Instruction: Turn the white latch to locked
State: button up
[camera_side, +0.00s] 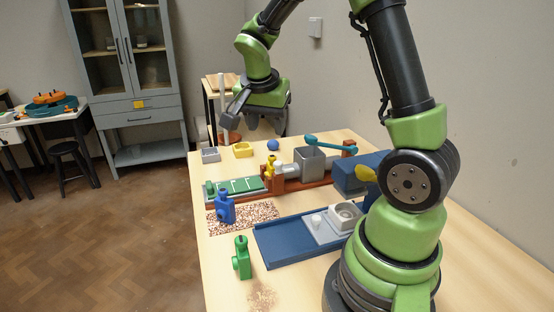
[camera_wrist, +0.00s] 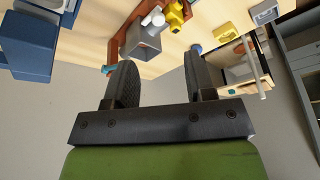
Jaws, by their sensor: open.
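A small white piece (camera_side: 278,167) sits on the red-brown block assembly, between a yellow fitting (camera_side: 270,158) and a grey open box (camera_side: 310,160). It also shows in the wrist view (camera_wrist: 153,18). Another small white knob (camera_side: 316,220) stands on a light plate in the blue tray. I cannot tell for sure which white part is the latch, nor its position. My gripper (camera_side: 268,122) is open and empty, high above the far part of the table. Its two fingers stand apart in the wrist view (camera_wrist: 160,70), touching nothing.
A white post (camera_side: 222,95) rises at the far edge. The front left table is mostly clear.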

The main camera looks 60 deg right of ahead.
aim_at(278, 162)
jog(key=shift+m+g, duration=0.4)
jog(key=shift+m, duration=0.3)
jog(key=x, duration=0.4)
jog(key=d+x, duration=0.1)
jog(key=x, duration=0.8)
jog(key=shift+w+d, duration=0.3)
jog(key=shift+w, duration=0.05)
jog(key=c, duration=0.9)
